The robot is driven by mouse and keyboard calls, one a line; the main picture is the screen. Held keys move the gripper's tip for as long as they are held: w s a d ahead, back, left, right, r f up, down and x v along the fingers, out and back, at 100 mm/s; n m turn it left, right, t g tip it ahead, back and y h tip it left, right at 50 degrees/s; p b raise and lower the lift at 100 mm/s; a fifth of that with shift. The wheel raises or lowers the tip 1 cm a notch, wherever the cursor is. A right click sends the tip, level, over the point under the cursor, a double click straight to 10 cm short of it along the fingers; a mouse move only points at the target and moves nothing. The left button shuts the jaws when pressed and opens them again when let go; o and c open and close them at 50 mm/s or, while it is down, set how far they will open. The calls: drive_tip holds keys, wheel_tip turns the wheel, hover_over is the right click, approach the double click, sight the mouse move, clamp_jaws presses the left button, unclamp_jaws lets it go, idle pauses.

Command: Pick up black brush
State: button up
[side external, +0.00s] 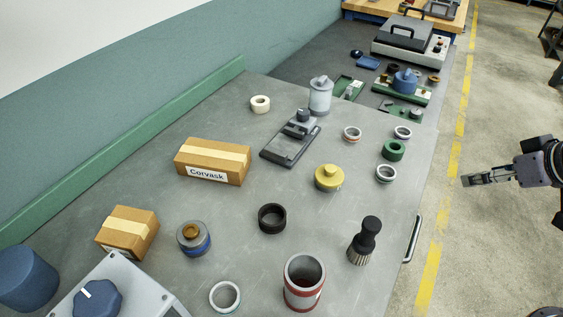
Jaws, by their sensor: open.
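The black brush (366,240) stands upright on the grey table, near its right edge, with its bristles down and its black handle up. My gripper (466,181) is at the right of the picture, beyond the table's right edge and apart from the brush. It points left and is open, with nothing seen between its fingers.
A red-banded cup (304,281) stands to the left of the brush, and a black ring (272,218) lies farther left. A yellow lidded piece (329,177) and a white-grey ring (386,173) lie behind it. A metal handle (412,239) juts from the table's right edge.

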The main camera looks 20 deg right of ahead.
drive_tip(key=n+g, duration=0.7)
drive_tip(key=n, duration=1.6)
approach(365, 241)
drive_tip(key=shift+w+d+f, duration=0.7)
drive_tip(key=shift+w+d, duration=0.1)
drive_tip(key=shift+s+a+f, duration=0.1)
drive_tip(key=shift+a, duration=0.05)
drive_tip(key=shift+a+f+n, duration=0.1)
drive_tip(key=shift+f+n, duration=0.2)
drive_tip(key=shift+s+f, duration=0.1)
drive_tip(key=shift+f, duration=4.9)
drive_tip(key=shift+c, duration=0.3)
